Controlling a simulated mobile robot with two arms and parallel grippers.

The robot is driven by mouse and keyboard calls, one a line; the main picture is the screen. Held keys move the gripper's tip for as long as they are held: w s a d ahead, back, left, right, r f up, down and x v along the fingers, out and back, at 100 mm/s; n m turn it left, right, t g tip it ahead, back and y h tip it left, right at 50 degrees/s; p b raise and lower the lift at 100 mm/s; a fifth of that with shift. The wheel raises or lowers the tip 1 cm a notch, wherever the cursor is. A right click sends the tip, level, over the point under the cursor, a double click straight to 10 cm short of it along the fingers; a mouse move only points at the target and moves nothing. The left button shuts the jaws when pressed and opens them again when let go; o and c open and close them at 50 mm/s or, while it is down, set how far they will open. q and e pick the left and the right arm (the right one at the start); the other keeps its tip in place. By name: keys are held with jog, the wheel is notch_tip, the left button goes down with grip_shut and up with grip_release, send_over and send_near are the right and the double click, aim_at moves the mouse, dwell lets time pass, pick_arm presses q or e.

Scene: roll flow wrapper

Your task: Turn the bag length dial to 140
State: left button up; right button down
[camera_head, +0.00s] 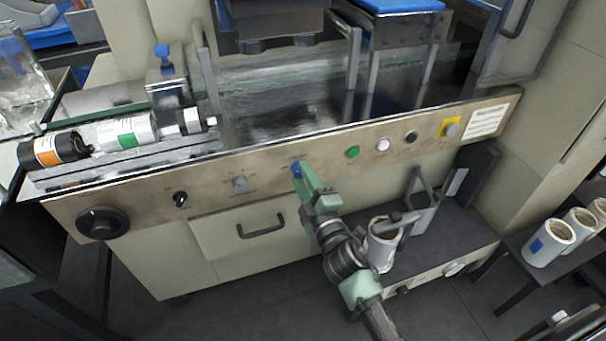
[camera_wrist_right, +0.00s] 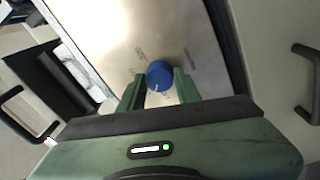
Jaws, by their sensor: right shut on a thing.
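A blue dial (camera_head: 297,169) sits on the tan front panel of the machine, near its middle. It also shows in the right wrist view (camera_wrist_right: 159,73), with a small light mark on its face toward the gripper. My right gripper (camera_head: 302,174) reaches up to the panel from below, and its two green fingers (camera_wrist_right: 159,78) are shut on the blue dial from both sides. The printing around the dial is too small to read, so its setting cannot be told. My left gripper is not in view.
A drawer handle (camera_head: 261,227) juts out below. A white roll (camera_head: 381,246) stands beside my forearm.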

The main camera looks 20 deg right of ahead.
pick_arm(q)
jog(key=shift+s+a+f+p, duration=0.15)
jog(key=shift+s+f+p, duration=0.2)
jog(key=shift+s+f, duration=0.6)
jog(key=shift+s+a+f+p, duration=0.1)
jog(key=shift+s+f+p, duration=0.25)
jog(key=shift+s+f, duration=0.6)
pick_arm(e)
jog(key=shift+r+n+g+y, duration=0.1)
jog(key=shift+n+g+y, duration=0.2)
jog(key=shift+n, duration=3)
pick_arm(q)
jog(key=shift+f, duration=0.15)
pick_arm(e)
jog(key=c, duration=1)
grip_release()
jog(key=shift+w, duration=0.1)
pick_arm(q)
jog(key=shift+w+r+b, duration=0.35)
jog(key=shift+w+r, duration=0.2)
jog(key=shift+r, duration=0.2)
pick_arm(e)
jog(key=s, duration=0.7)
jog(key=shift+s+d+f, duration=0.25)
jog(key=shift+s+d, duration=0.15)
jog(key=shift+d, duration=0.05)
